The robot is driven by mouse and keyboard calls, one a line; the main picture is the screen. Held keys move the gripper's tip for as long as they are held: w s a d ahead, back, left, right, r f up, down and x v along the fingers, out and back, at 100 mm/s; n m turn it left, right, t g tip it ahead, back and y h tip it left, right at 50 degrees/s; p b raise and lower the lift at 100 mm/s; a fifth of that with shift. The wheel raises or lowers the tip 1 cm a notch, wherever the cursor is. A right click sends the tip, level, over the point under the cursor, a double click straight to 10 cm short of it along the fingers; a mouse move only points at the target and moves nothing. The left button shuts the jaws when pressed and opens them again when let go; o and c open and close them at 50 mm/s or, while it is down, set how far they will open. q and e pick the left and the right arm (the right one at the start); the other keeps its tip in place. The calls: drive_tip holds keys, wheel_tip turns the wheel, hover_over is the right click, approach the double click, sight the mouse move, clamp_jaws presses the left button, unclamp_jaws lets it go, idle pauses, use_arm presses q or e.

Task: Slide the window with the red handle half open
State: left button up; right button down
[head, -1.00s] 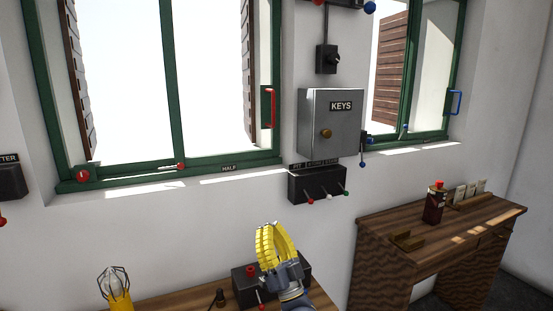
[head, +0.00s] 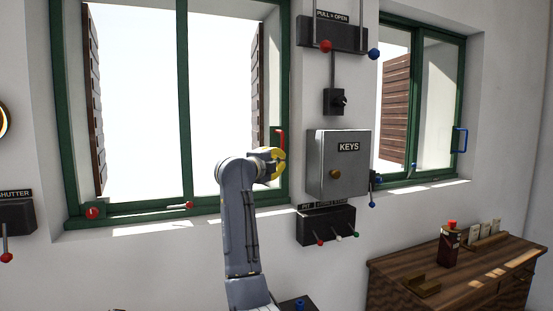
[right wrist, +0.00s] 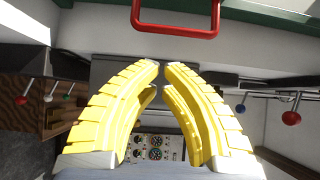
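The left window has a green frame (head: 185,100) and two panes. Its red handle (head: 281,139) is upright on the right side of the frame. My right gripper (head: 283,162), with yellow fingers, is just below the handle in the head view and partly overlaps its lower end. In the right wrist view the red handle (right wrist: 175,31) is beyond the fingertips (right wrist: 161,68), apart from them in the picture. The fingers curve together with tips nearly meeting and nothing between them. My right forearm hides part of the lower window frame. My left gripper is out of view.
A grey KEYS box (head: 338,165) and a black lever box (head: 326,225) stick out from the wall right of the window. A second window with a blue handle (head: 461,140) and a wooden desk (head: 440,280) stand at right.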

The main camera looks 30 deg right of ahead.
drive_tip(key=shift+x, duration=5)
drive_tip(key=shift+s+a, duration=0.1)
